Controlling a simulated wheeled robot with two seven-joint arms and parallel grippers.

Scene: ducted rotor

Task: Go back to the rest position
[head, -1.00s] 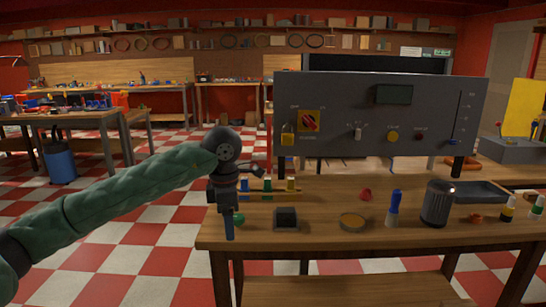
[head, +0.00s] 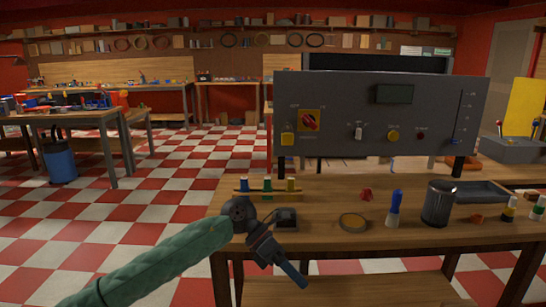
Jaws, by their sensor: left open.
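My left gripper (head: 294,274) is at the end of my green-sleeved left arm, which comes in from the lower left. It hangs at the front edge of the wooden workbench (head: 400,238), pointing down and to the right. It is open, with nothing seen between its fingers. A small black box (head: 286,217) sits on the bench just behind the wrist. My right gripper is not in view.
A grey control panel (head: 350,105) stands over the back of the bench. A rack with coloured pegs (head: 265,192), a round tin (head: 353,222), a blue-handled tool (head: 394,205) and a dark canister (head: 438,203) stand on the bench. Checkered floor lies open at left.

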